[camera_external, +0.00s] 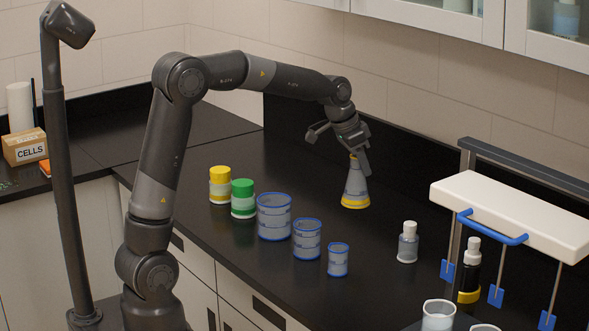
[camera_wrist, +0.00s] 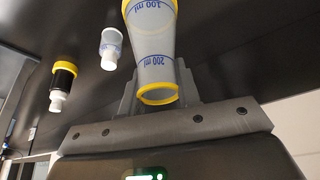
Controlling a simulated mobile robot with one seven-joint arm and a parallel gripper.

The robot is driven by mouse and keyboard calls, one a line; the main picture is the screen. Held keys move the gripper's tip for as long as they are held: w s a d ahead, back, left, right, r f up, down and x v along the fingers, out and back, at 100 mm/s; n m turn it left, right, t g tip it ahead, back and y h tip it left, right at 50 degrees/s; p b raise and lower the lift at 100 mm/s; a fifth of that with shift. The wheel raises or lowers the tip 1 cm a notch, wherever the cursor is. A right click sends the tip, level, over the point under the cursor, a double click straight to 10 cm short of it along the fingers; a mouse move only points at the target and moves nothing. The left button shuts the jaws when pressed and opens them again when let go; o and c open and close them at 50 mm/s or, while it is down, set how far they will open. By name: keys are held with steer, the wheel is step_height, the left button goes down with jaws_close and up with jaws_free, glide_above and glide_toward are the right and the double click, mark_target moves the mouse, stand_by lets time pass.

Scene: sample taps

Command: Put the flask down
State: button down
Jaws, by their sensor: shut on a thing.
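The flask (camera_external: 355,188) is a grey translucent cone with a yellow band at its base and a yellow rim at its neck. My gripper (camera_external: 357,160) is shut on its neck from above, and the flask hangs about upright over the black counter (camera_external: 300,178). I cannot tell whether its base touches the counter. In the wrist view the flask (camera_wrist: 152,55) shows blue 100 ml and 200 ml marks, with its yellow rim close to my gripper (camera_wrist: 160,92). The fingers are partly hidden behind the flask.
Yellow-lidded (camera_external: 220,185) and green-lidded (camera_external: 243,199) jars and blue-rimmed beakers (camera_external: 274,217) stand left and in front. A white-capped bottle (camera_external: 408,242) and a white rack (camera_external: 510,215) with blue paddles stand right. Counter around the flask is clear.

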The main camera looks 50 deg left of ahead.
steer(key=w+a+f, duration=0.4)
steer(key=a+f, duration=0.2)
steer(key=f, duration=0.5)
steer(key=shift+w+a, duration=0.3)
steer(key=c, duration=1.1)
jaws_free()
steer(key=shift+f, duration=0.15)
steer(key=shift+o, duration=0.2)
